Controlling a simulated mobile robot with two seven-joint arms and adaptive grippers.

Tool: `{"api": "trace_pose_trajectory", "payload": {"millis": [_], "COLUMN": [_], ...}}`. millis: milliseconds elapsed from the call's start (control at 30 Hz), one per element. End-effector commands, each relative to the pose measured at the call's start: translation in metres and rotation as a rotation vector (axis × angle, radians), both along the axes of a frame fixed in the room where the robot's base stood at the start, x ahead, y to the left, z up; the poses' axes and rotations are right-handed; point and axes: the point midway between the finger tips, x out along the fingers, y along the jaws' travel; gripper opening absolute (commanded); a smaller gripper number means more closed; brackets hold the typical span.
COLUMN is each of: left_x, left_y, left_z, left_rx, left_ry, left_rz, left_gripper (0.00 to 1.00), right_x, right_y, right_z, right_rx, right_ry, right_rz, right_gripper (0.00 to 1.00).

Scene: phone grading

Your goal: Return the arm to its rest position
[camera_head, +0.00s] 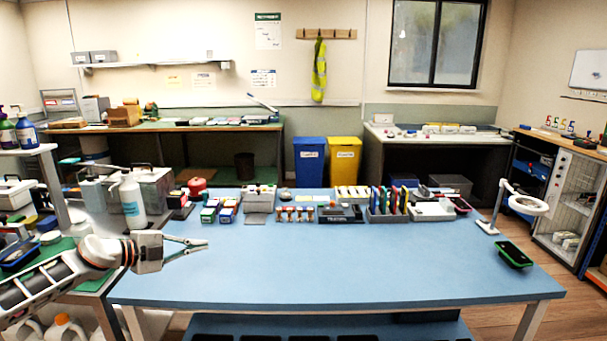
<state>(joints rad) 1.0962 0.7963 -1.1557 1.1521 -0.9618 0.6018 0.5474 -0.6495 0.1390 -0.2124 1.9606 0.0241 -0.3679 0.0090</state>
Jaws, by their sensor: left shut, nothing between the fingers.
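My left gripper (205,243) comes in from the left on its arm and hovers over the left part of the blue table (350,265). Its fingers point right, are shut and hold nothing. My right gripper is not in this view. No phone can be made out for certain on the table.
A row of small boxes, tools and a rack of coloured items (388,203) lines the table's back edge. A magnifier lamp (527,205) and a dark green-lined tray (514,254) stand at the right. A white bottle (132,203) stands left. The table's middle is clear.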

Motion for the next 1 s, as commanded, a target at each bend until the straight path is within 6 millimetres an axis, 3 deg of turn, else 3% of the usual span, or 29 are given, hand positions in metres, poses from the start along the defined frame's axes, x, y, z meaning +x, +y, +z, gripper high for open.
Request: {"api": "trace_pose_trajectory", "payload": {"millis": [33, 367, 600, 800, 1000], "left_x": [-0.010, -0.062, -0.126, -0.181, -0.239], "left_y": [-0.022, -0.112, -0.172, -0.190, -0.181], "left_z": [-0.019, -0.081, -0.133, -0.173, -0.217], "left_rx": [-0.029, -0.233, -0.455, -0.615, -0.727], "left_ry": [0.016, 0.058, 0.142, 0.243, 0.368], "left_rz": [-0.020, -0.032, 0.059, 0.209, 0.409], "left_gripper": [0.00, 0.00, 0.00, 0.00, 0.00], "right_x": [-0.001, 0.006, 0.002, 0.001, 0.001], "right_y": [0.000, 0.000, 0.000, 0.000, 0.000], "right_z": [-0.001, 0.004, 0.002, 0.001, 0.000], "right_rx": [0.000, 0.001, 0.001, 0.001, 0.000], "right_ry": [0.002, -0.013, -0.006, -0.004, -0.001], "right_rz": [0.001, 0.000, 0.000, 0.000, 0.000], "right_gripper": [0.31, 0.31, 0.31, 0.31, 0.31]}}
